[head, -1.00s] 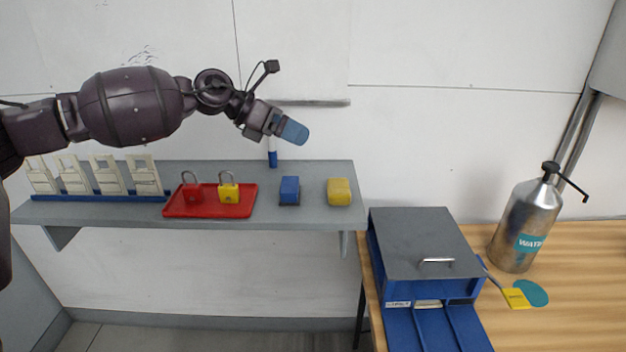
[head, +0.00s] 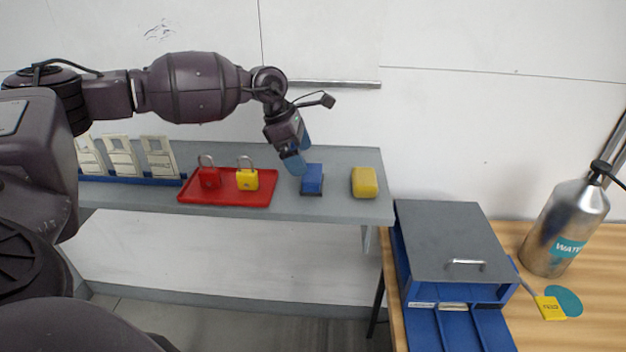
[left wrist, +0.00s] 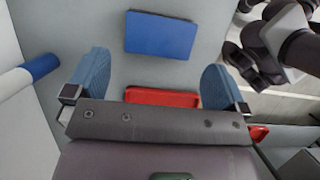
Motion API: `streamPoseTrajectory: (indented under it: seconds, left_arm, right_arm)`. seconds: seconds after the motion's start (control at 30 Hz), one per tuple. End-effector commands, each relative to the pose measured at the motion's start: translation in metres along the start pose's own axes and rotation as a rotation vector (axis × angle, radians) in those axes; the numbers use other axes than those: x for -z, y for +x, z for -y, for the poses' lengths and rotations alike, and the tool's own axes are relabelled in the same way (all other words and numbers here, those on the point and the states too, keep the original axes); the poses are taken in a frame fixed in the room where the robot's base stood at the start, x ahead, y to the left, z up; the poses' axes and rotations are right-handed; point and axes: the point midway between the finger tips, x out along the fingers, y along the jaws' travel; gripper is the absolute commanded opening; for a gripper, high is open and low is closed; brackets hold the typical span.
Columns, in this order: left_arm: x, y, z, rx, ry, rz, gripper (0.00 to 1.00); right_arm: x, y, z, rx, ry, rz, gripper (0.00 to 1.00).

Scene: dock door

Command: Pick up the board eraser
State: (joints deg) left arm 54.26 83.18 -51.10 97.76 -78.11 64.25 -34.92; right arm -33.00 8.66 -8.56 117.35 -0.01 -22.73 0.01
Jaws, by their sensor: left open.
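The board eraser, a blue block on a dark base (head: 312,179), lies on the grey wall shelf, between the red tray and a yellow block. In the left wrist view the eraser (left wrist: 160,35) shows as a blue rectangle just beyond the fingertips, roughly between them sideways. My left gripper (head: 299,152) points down near the eraser, overlapping its upper left in the head view. Its blue fingers (left wrist: 154,82) are wide apart with nothing between them. It appears above the shelf, apart from the eraser. My right gripper shows in neither view.
The red tray (head: 225,198) holds a red padlock (head: 209,178) and a yellow padlock (head: 247,180). The yellow block (head: 364,182) lies right of the eraser. A blue-and-white marker (left wrist: 28,74) stands near the wall. A blue-grey box (head: 450,240) and metal bottle (head: 566,225) are on the wooden table.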

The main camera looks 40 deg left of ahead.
Motion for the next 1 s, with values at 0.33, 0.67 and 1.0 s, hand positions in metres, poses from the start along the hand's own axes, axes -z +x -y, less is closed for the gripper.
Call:
streamPoseTrajectory:
  seconds: [0.33,0.67,1.0]
  left_arm:
    - [-0.003,0.027,0.001,0.002,0.0,0.0,1.0]
    - [-0.004,0.062,0.0,0.0,-0.002,0.001,1.0]
    - [-0.005,0.062,0.0,-0.001,-0.002,0.001,0.76]
  right_arm:
    - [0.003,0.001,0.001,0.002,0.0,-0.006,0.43]
    - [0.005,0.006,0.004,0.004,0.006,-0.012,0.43]
    - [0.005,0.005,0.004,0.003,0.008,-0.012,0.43]
